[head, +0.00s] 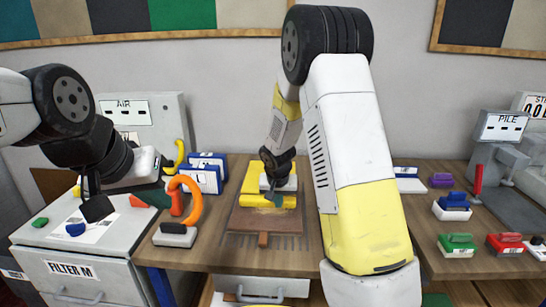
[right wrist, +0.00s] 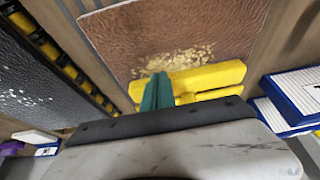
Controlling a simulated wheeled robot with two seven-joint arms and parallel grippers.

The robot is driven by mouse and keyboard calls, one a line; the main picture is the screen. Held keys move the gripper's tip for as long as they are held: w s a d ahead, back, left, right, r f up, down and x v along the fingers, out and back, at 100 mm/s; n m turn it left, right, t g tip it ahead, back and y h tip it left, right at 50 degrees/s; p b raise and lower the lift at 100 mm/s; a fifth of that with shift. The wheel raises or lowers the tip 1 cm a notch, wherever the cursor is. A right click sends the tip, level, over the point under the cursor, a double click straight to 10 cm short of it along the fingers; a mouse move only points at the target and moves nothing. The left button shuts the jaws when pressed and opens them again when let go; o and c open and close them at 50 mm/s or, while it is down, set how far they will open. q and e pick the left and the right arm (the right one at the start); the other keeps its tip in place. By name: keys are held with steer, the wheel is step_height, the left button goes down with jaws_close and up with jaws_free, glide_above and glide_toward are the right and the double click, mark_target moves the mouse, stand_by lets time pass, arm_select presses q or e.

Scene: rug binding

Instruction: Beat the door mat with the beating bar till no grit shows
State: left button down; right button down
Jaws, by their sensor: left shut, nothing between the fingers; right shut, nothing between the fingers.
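The brown door mat (head: 250,222) lies flat on the middle of the bench. It also shows in the right wrist view (right wrist: 180,30), with pale grit (right wrist: 190,57) scattered beside a yellow bar-like piece (right wrist: 210,77). That yellow piece also shows in the head view (head: 285,201); I cannot tell whether it is the beating bar. My right gripper (head: 277,199) is shut and empty, over the yellow piece; its teal fingers (right wrist: 159,78) show close to the grit. My left gripper (head: 95,208) is shut and empty over the white cabinet at the left.
An orange-handled tool (head: 188,205) on a grey block stands left of the mat. Blue and white boxes (head: 203,176) are behind it. Green (head: 457,246) and red (head: 504,243) handled blocks and a grey PILE device (head: 500,128) are at the right. My right arm hides some bench.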

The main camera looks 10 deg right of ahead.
step_height(320, 180, up, 2)
steer(key=shift+w+r, duration=0.1)
steer(key=shift+r, duration=0.05)
steer(key=s, duration=0.2)
steer(key=s+a+r, duration=0.1)
steer(key=s, duration=0.2)
steer(key=s+r, duration=0.1)
steer(key=s, duration=0.2)
steer(key=shift+a+r, duration=0.15)
steer(key=shift+a, duration=0.2)
steer(key=shift+s+a+r, duration=0.1)
steer(key=shift+s+r, duration=0.05)
steer(key=shift+s, duration=0.7)
steer(key=s+d+r+n+t+y, duration=0.1)
steer(key=s+d+r+n+y, duration=0.1)
steer(key=s+r, duration=1.7)
steer(key=shift+s+d+r+n+t+y, duration=0.3)
steer(key=shift+s+d+n+y, duration=0.15)
steer(key=shift+d, duration=0.7)
